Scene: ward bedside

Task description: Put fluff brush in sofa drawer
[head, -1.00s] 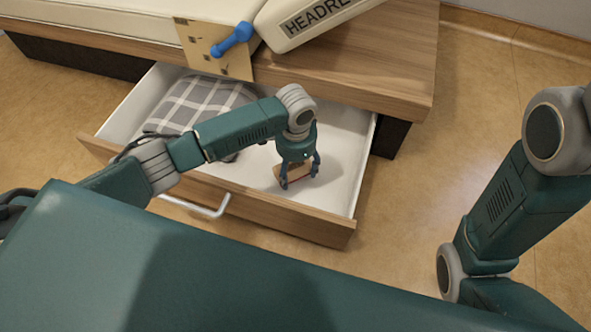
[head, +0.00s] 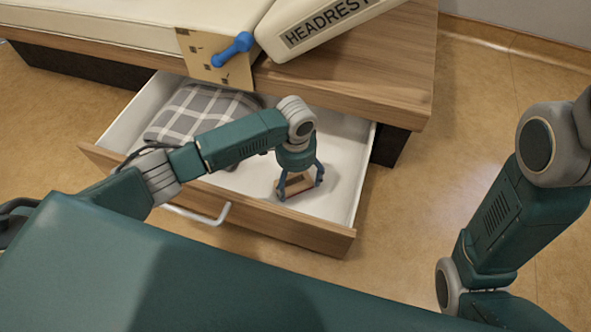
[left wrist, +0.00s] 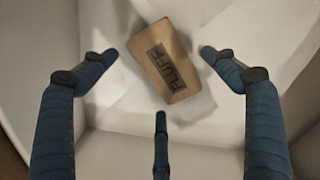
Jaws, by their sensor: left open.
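The fluff brush (left wrist: 162,62) is a wooden block with a dark "FLUFF" label. It lies on the white floor of the open sofa drawer (head: 290,222), and it also shows in the head view (head: 295,187). My left gripper (head: 299,189) is inside the drawer, right above the brush, with its fingers spread. In the left wrist view the fingertips (left wrist: 160,52) stand apart on both sides of the brush, and a third finger shows below it; none visibly touches it. My right gripper is out of view.
A grey checked blanket (head: 200,115) lies in the drawer's left part. Above are a cream mattress (head: 130,22), a headrest (head: 325,25) and a board with a blue handle (head: 232,48). A white drawer handle (head: 200,217) sticks out in front. Floor on the right is free.

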